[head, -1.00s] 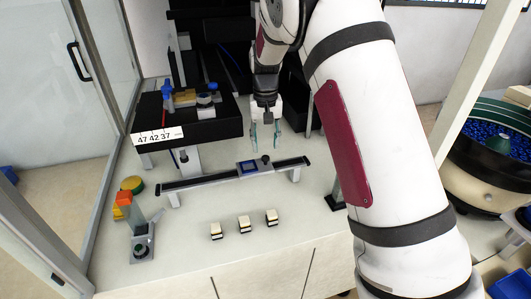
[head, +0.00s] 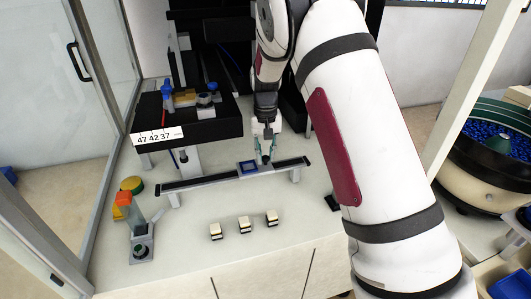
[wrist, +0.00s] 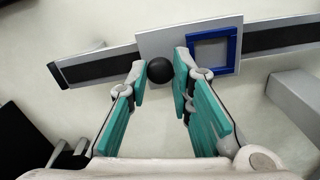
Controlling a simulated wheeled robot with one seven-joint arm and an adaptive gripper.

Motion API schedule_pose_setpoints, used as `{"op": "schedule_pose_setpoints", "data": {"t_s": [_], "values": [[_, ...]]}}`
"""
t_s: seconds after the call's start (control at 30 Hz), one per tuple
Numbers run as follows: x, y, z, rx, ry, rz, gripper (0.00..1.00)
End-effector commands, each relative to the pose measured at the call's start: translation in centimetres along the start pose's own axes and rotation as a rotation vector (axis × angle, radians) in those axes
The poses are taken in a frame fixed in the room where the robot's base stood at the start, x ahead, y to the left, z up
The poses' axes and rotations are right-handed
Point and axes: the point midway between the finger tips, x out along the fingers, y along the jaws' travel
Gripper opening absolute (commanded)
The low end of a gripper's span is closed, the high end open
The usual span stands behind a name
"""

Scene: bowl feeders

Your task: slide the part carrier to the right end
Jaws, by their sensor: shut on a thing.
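The part carrier (head: 239,174) is a grey plate with a blue square frame (head: 248,167) and a black round knob (wrist: 160,70). It sits on a dark rail (head: 200,180), a little right of the rail's middle in the head view. My gripper (head: 266,153) is lowered over the carrier, with its teal fingers at the knob. In the wrist view my gripper (wrist: 160,72) has a finger on each side of the knob and is shut on it. The blue frame (wrist: 213,50) lies beside the knob, and its inside looks empty.
The rail's right end (head: 307,160) stands on a grey support, with bare rail between it and the carrier. Several small cream-and-black blocks (head: 244,223) stand in front. A black machine (head: 215,125) with a number label stands behind left.

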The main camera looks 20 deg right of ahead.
Motion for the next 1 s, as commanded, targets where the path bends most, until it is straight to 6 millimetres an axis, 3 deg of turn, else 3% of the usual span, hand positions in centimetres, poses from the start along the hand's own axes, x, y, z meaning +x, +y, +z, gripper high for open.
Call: {"op": "schedule_pose_setpoints", "data": {"t_s": [0.17,0.5,0.9,0.93,1.0], "values": [[0.0,1.2,-0.3,0.003,0.000,0.000,0.00],[0.0,8.3,-1.8,0.003,0.002,0.000,0.00],[-0.1,9.4,-2.0,0.002,0.004,0.003,0.00],[-0.1,9.4,-2.0,0.002,0.004,0.003,0.27],[-0.1,9.4,-2.0,0.002,0.003,0.003,0.41]]}}
